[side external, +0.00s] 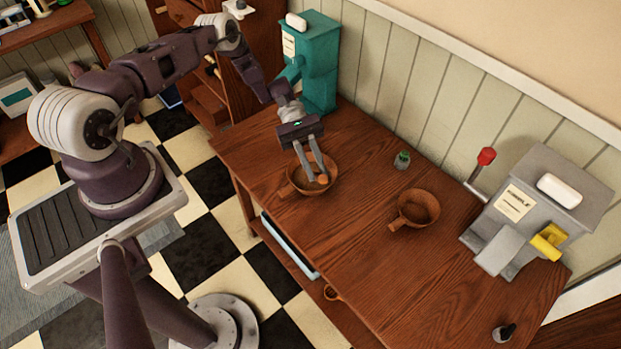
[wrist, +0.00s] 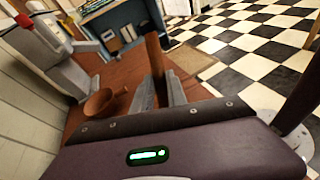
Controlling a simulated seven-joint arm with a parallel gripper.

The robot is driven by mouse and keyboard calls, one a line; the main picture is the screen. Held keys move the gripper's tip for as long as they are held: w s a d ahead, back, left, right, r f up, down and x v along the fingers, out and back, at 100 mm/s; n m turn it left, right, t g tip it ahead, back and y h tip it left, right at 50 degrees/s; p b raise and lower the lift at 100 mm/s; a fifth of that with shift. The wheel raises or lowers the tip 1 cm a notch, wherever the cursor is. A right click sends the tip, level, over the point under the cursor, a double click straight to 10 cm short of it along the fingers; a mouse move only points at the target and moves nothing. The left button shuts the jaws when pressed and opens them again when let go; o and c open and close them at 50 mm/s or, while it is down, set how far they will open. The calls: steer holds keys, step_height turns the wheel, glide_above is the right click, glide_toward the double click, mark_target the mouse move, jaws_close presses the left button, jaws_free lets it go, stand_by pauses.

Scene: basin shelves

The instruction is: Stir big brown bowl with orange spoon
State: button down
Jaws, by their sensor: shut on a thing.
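The big brown bowl (side external: 330,163) is at the left of the table in the side external view, its short handle pointing left. My gripper (side external: 316,181) reaches down over it, with both fingers across the bowl. In the wrist view a narrow brown piece (wrist: 155,55), which looks like this bowl seen edge-on, extends from between the fingertips (wrist: 162,88). The gripper is shut on it. Whether the bowl touches the table is unclear.
A smaller brown bowl (side external: 418,209) stands to the right, also in the wrist view (wrist: 103,103). A small green-topped jar (side external: 402,160) is behind. A grey machine (side external: 540,205) with a red-knobbed lever stands right, a teal one (side external: 318,70) at back left. The front table middle is clear.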

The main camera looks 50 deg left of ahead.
mark_target(319, 175)
stand_by(0.4)
steer(key=shift+s+d+r, duration=0.35)
steer(key=shift+d+r, duration=0.3)
steer(key=shift+r, duration=0.25)
steer(key=shift+s+d+r, duration=0.4)
steer(key=shift+d+r, duration=0.25)
steer(key=shift+r, duration=0.3)
steer(key=shift+s+d+r, duration=0.35)
steer(key=shift+d+r, duration=0.3)
steer(key=shift+r, duration=0.25)
steer(key=shift+r, duration=2.5)
